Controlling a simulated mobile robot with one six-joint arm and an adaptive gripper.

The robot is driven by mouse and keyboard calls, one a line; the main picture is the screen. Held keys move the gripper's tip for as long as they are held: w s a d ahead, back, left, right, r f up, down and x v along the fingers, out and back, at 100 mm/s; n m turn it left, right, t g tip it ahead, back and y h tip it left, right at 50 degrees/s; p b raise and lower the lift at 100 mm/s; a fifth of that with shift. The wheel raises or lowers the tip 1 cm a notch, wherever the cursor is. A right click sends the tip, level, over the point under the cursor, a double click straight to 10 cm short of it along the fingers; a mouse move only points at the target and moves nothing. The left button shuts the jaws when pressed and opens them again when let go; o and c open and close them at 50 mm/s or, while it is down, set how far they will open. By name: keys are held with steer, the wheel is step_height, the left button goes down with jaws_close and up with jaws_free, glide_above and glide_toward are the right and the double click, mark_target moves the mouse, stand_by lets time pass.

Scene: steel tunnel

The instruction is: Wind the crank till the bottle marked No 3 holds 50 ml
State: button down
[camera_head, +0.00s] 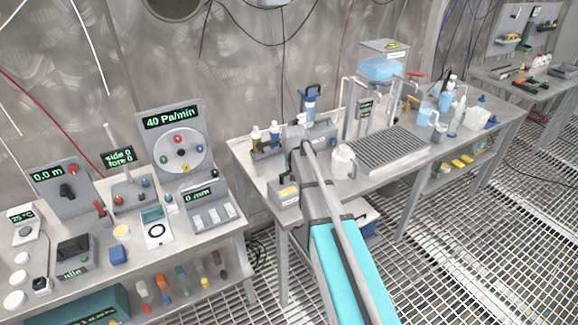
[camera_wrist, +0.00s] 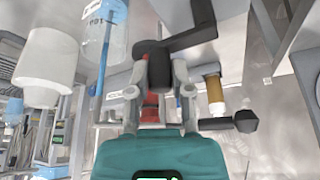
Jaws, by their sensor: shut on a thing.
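In the wrist view, my gripper (camera_wrist: 158,85) has its two fingers closed around the dark knob (camera_wrist: 157,68) of a black crank (camera_wrist: 192,38). The crank arm runs from the knob toward the upper right. In the head view, my gripper (camera_head: 296,138) is at the left part of the middle bench, and my own arm hides the crank. Small bottles (camera_head: 256,134) stand just left of it. An amber bottle (camera_wrist: 215,92) shows right of the fingers in the wrist view. I cannot read a No 3 mark or a fill level on any bottle.
A white jug (camera_head: 343,162) stands close right of my arm, before a grey drain rack (camera_head: 385,150). A blue device (camera_head: 310,103) stands behind my gripper. A clear vessel with a blue strip (camera_wrist: 105,35) is near the fingers. The left bench (camera_head: 215,222) holds instruments.

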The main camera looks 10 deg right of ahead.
steer(key=shift+s, duration=0.1)
steer(key=c, duration=0.5)
jaws_free()
steer(key=shift+c, duration=0.2)
